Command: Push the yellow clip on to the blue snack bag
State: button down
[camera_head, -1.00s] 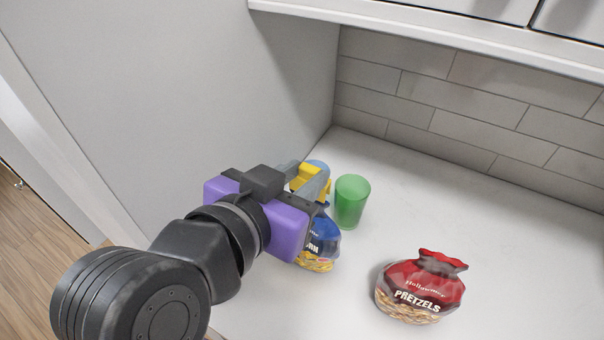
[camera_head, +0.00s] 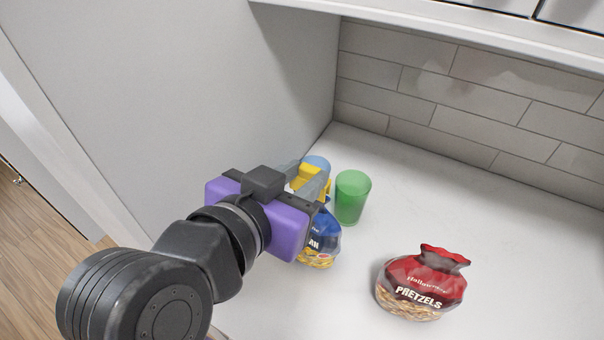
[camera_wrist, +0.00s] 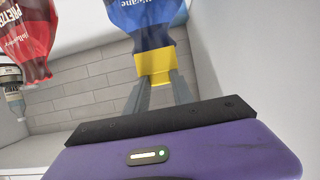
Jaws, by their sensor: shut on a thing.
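My gripper (camera_head: 312,182) is shut on the yellow clip (camera_head: 308,181), above and beside the upper part of the blue snack bag (camera_head: 324,238). The bag stands on the counter, partly hidden behind my gripper's purple body. In the wrist view, the yellow clip (camera_wrist: 156,64) sits between my fingertips (camera_wrist: 157,86). The clip's far edge meets or overlaps the neck of the blue bag (camera_wrist: 148,18) there. I cannot tell how far the clip is over the bag's neck.
A green cup (camera_head: 352,197) stands close to the right of the blue bag. A light blue round object (camera_head: 318,163) shows behind the clip. A red pretzel bag (camera_head: 421,284) stands to the right on the white counter (camera_head: 480,220). A wall panel (camera_head: 270,80) rises at the left.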

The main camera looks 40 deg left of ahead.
jog(key=shift+f+b, duration=0.55)
jog(key=shift+f, duration=0.35)
dwell(0.6)
jog(key=c, duration=1)
grip_release()
jog(key=shift+s, duration=0.1)
jog(key=v, duration=0.7)
jog(key=shift+s+d+r+b, duration=0.15)
jog(key=shift+s+b, duration=0.1)
jog(key=shift+b, duration=0.15)
